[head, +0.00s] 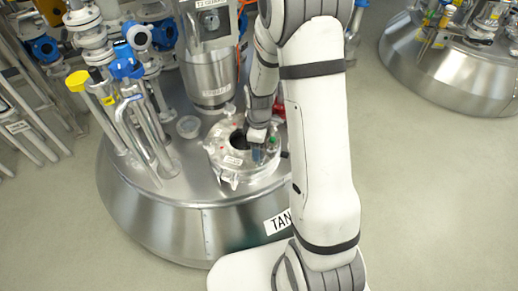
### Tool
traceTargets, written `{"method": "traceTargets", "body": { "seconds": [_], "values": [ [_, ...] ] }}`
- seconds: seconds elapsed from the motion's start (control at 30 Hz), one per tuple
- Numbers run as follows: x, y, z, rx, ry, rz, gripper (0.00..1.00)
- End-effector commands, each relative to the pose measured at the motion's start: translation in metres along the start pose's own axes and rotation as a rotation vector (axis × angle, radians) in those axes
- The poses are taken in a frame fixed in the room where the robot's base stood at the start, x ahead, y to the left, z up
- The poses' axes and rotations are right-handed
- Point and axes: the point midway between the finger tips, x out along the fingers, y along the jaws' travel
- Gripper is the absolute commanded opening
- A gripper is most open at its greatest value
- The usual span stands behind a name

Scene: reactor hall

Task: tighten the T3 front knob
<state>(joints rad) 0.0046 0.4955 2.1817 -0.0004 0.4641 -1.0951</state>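The round hatch (228,180) is on top of the steel tank (150,225), with a dark opening near its middle. Several small fittings stand around its rim, some with red or green spots; I cannot tell which is the front knob. My gripper (259,150) is at the right part of the hatch, pointing down close to the rim. It is small and partly hidden by my arm, so its fingers and anything between them are unclear.
Pipes with blue instruments (126,63) and a yellow cap (77,80) rise at the tank's left. A steel cylinder (210,75) stands behind the hatch. Another tank (455,75) is at the upper right. The floor (435,200) at right is clear.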

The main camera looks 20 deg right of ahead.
Motion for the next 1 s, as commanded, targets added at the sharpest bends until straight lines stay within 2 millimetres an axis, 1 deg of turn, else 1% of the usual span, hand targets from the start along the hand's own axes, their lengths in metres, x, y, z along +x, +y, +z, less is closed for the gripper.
{"method": "traceTargets", "body": {
  "seconds": [0.03, 0.2, 0.33, 0.63, 0.73, 0.77, 0.87, 1.0],
  "values": [
    [-0.012, 0.001, 0.0, 0.0, 0.002, 0.003, 0.68],
    [-0.031, 0.0, 0.0, 0.0, 0.001, 0.001, 0.68],
    [-0.036, 0.0, 0.0, 0.0, 0.0, 0.0, 0.68],
    [-0.037, -0.001, 0.001, 0.004, 0.0, 0.0, 0.68],
    [-0.046, -0.004, 0.002, 0.033, 0.003, 0.005, 0.68],
    [-0.051, -0.005, 0.003, 0.051, 0.004, 0.008, 0.68],
    [-0.075, -0.015, 0.007, 0.141, 0.012, 0.021, 0.68],
    [-0.117, -0.038, 0.019, 0.327, 0.031, 0.042, 0.68]
  ]
}}
